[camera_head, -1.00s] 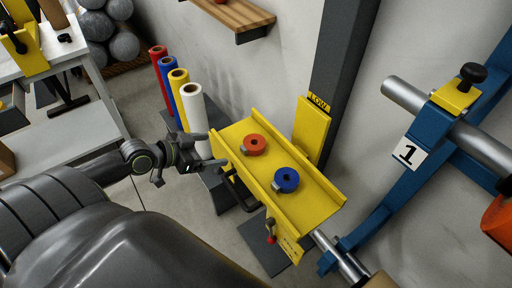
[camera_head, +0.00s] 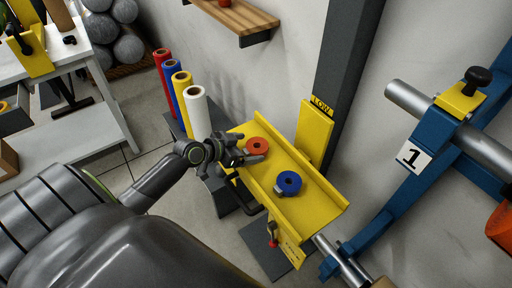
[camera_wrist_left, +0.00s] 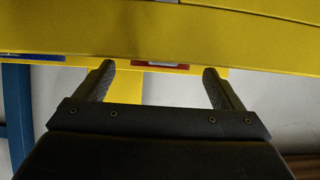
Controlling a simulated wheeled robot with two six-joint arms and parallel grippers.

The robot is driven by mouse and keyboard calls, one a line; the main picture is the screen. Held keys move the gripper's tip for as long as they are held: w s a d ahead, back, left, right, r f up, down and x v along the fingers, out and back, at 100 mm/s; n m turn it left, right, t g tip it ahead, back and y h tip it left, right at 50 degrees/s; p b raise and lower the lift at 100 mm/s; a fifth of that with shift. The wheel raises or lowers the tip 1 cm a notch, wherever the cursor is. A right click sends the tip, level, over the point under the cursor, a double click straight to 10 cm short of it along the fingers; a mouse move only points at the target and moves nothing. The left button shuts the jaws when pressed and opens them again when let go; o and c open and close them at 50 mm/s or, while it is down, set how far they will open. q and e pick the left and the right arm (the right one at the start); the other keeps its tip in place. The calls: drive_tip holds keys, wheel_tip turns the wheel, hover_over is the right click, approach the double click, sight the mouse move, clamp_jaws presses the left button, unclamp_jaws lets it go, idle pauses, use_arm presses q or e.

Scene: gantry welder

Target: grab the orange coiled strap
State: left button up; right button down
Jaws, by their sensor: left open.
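The orange coiled strap (camera_head: 259,145) lies flat on the yellow tray (camera_head: 318,203), towards its far left end. My left gripper (camera_head: 250,160) is open and empty at the tray's left edge, just left of and slightly below the strap in the head view. In the left wrist view, my left gripper (camera_wrist_left: 160,75) has its two fingers spread towards the yellow tray. A thin red-orange edge with a grey piece, seemingly the orange coiled strap (camera_wrist_left: 138,64), shows between the fingertips; most of it is hidden by the tray's edge. My right gripper is not in view.
A blue coiled strap (camera_head: 289,182) lies on the same tray, nearer and to the right. White (camera_head: 197,112), yellow, blue and red rolls stand left of the tray. A dark post (camera_head: 345,75) and blue frame (camera_head: 400,190) stand on the right.

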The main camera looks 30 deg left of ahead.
sight(256, 149)
use_arm(q)
drive_tip(key=x, duration=0.2)
drive_tip(key=shift+w+f, duration=0.1)
drive_tip(key=shift+w, duration=0.15)
drive_tip(key=c, duration=1.2)
drive_tip(key=shift+o, duration=0.2)
